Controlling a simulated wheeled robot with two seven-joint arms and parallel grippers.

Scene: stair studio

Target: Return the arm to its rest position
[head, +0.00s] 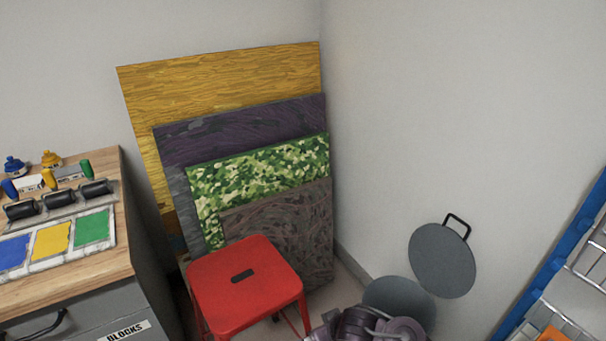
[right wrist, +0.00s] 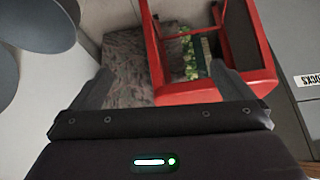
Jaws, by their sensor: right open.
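My right gripper (right wrist: 160,78) shows in the right wrist view, its two grey fingers spread wide with nothing between them. Beyond the fingers, the red stool (right wrist: 195,97) and a patterned dark panel (right wrist: 127,60) fill the middle of that view. In the head view part of my arm rises at the bottom edge, just right of the red stool (head: 240,283). The fingers of that arm are hidden in the head view. My left gripper is in neither view.
A wooden-topped workbench (head: 118,215) with stamps, rollers and coloured pads stands at the left. Several boards, including a camouflage panel (head: 255,172), lean in the corner. A round grey lid (head: 442,262) is near the right wall. A blue-framed rack (head: 560,255) stands far right.

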